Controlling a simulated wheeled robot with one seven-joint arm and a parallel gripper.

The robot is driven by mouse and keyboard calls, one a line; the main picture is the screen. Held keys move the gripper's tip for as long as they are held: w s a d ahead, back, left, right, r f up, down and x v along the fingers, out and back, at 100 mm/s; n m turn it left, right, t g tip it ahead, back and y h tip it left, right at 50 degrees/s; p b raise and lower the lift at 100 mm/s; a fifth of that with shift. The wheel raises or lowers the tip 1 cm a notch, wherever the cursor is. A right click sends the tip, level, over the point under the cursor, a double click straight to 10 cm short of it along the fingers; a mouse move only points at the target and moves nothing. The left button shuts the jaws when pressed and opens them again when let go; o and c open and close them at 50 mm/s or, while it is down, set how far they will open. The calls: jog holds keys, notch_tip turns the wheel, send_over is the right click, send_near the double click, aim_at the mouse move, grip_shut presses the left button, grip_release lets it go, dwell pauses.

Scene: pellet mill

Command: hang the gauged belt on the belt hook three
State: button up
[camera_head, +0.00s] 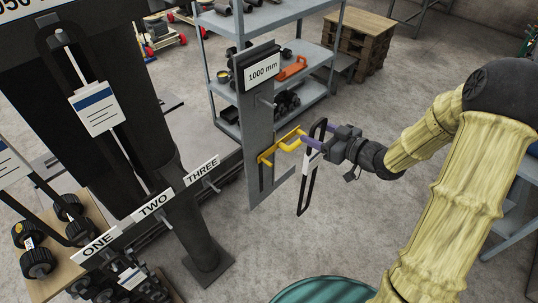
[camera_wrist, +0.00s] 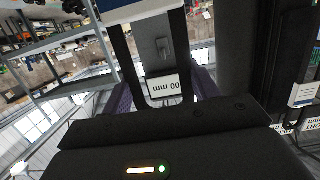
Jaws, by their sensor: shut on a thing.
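My gripper (camera_head: 311,142) is shut on a black belt loop (camera_head: 302,192). The belt hangs upright as a long narrow loop, clear of the floor, with a white tag near the fingers. In the wrist view the belt (camera_wrist: 124,52) runs between the purple fingers (camera_wrist: 163,92), with a white and blue label across the top. The belt is just right of the yellow gauge slider (camera_head: 283,146) on a grey gauge plate (camera_head: 257,130) marked 1000 mm. Belt hook three (camera_head: 211,186) is a bare peg below the THREE sign (camera_head: 202,170), left of the gauge.
Signs ONE (camera_head: 98,245) and TWO (camera_head: 153,205) share the rail; tagged belts hang at the left. A dark post (camera_head: 200,240) stands below the rail. A grey shelf (camera_head: 290,52) is behind the gauge. Open floor shows below my gripper.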

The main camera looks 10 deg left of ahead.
jog(key=shift+r, duration=0.2)
jog(key=w+a+r+p, duration=0.1)
jog(key=w+r+p, duration=0.5)
jog(key=r, duration=0.3)
jog(key=shift+w+r+p, duration=0.3)
jog(key=shift+r+p, duration=0.05)
jog(key=shift+p, duration=0.05)
dwell(1.7)
jog(key=shift+f, duration=0.1)
dwell(0.7)
jog(key=s+d+f+m+t+h+b, duration=0.1)
jog(key=d+f+m+t+h+b, duration=0.1)
jog(key=f, duration=1.3)
jog(key=s+d+f+m+t+h+b, duration=0.1)
jog(key=d+f+m+h+b, duration=0.3)
jog(key=f+b, duration=0.5)
jog(key=s+d+f+m+t+h+b, duration=0.1)
jog(key=d+f+m+t+h+b, duration=0.2)
jog(key=f, duration=1.7)
jog(key=m+h+b, duration=0.1)
jog(key=h+b, duration=0.2)
jog(key=shift+s+d+f, duration=0.15)
jog(key=shift+d+f, duration=0.1)
jog(key=shift+f, duration=0.1)
